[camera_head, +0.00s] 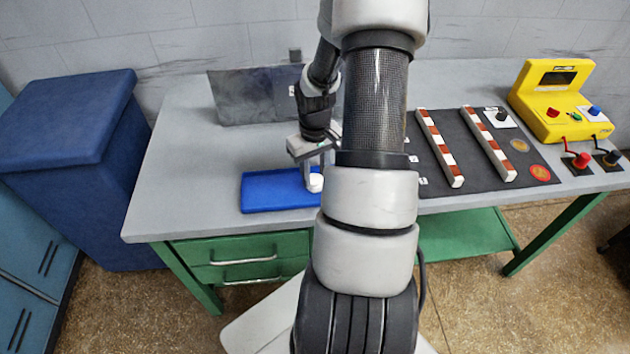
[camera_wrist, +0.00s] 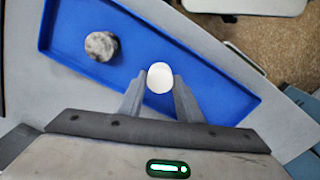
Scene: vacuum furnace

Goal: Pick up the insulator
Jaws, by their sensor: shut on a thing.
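The insulator is a small white rounded piece (camera_wrist: 160,77), held between my gripper's fingertips (camera_wrist: 159,95) in the wrist view. It also shows as a white blob (camera_head: 316,183) in the head view, over the right part of the blue tray (camera_head: 262,205). My gripper (camera_head: 314,178) is shut on it, with a finger on each side. The tray lies below the gripper and also shows in the wrist view (camera_wrist: 215,90). I cannot tell whether the insulator touches the tray. My arm hides the tray's right end in the head view.
A grey stone-like lump (camera_wrist: 101,45) lies in the tray. A dark metal plate (camera_head: 255,95) stands at the back of the workbench (camera_head: 180,150). Right of my arm are a black mat with two red-and-white bars (camera_head: 440,148) and a yellow control box (camera_head: 550,100). The bench's left part is clear.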

